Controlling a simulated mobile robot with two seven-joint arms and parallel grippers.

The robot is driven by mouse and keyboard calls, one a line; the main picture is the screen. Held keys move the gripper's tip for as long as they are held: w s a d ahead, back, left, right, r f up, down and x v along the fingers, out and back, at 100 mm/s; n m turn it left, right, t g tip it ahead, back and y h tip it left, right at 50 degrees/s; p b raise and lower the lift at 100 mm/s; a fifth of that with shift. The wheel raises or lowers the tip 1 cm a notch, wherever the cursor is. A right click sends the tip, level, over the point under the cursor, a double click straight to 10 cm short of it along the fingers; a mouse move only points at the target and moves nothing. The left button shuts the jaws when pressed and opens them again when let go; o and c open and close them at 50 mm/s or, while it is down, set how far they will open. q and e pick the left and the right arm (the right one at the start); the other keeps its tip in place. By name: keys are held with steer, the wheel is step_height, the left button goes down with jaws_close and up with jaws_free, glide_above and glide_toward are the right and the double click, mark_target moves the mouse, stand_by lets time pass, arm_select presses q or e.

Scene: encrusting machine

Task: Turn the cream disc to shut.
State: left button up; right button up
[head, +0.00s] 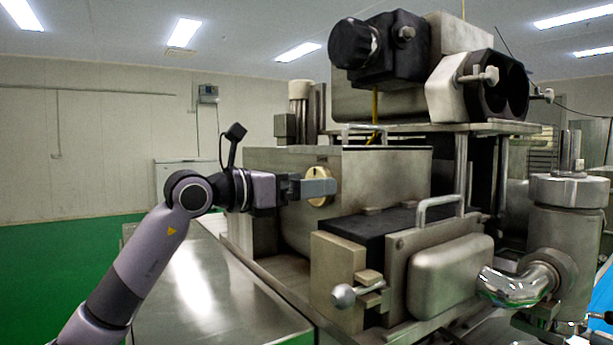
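The cream disc (318,171) is a small round knob with a dark mark, set on the side of the steel machine housing. Its upper part shows. My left gripper (322,188) comes in from the left and reaches across the disc, hiding its middle and part of its lower half. The fingers show side-on as one grey block, so I cannot tell whether they are open, shut or touching the disc.
A steel table (205,285) lies below my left arm. A block with a ball-ended handle (344,295) sticks out below the disc. A box with a bar handle (440,208) stands to the right. A black motor unit (400,50) overhangs above. Open green floor lies left.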

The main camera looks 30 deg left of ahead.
arm_select(q)
steer(key=shift+w+d, duration=0.1)
steer(key=shift+w, duration=0.25)
steer(key=c, duration=1)
steer(key=shift+m, duration=0.4)
steer(key=shift+s+d+f+m+b, duration=0.15)
steer(key=shift+m+b, duration=0.15)
steer(key=shift+m, duration=2.55)
steer(key=shift+w+d+f+m+b, duration=0.1)
steer(key=shift+m+b, duration=0.2)
steer(key=shift+m, duration=2.6)
steer(key=shift+s+d+f+m+b, duration=0.15)
steer(key=shift+m+b, duration=0.15)
steer(key=shift+m, duration=2.55)
